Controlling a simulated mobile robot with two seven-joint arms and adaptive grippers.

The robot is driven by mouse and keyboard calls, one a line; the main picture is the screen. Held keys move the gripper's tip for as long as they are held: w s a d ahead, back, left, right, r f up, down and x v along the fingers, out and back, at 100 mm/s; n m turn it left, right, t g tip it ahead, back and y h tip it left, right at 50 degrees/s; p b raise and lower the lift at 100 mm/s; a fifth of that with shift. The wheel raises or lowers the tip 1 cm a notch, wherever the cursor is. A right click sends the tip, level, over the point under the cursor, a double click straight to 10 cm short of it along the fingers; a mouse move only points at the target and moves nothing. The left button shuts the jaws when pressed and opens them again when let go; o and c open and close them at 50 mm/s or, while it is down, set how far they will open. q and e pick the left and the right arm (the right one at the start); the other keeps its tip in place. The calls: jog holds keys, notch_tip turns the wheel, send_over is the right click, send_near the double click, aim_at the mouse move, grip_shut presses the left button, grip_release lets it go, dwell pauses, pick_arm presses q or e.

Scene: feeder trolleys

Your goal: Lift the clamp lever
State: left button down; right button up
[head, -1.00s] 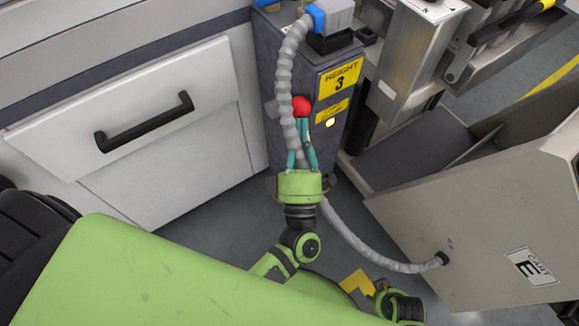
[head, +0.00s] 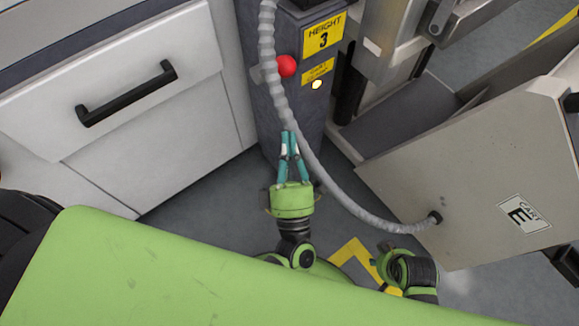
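A red ball knob (head: 286,65), which looks like the end of the clamp lever, sits on the front of a dark grey post (head: 300,105). The lever's shaft is mostly hidden behind the grey ribbed hose (head: 267,45). My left gripper (head: 289,134), green with teal fingers, is below the knob and clear of it. Its fingers come together at the tips with nothing seen between them, so it looks shut and empty. The hose passes close by the fingertips; I cannot tell whether they touch.
A yellow "HEIGHT 3" label (head: 323,36) and a small lit lamp (head: 317,85) are on the post. A white drawer cabinet (head: 180,120) stands left. A grey cart panel (head: 470,180) marked E stands right, with the hose joined to it.

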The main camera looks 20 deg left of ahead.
pick_arm(q)
jog(key=shift+v, duration=1.95)
pick_arm(e)
jog(key=shift+w+r, duration=0.1)
jog(key=shift+r, duration=0.6)
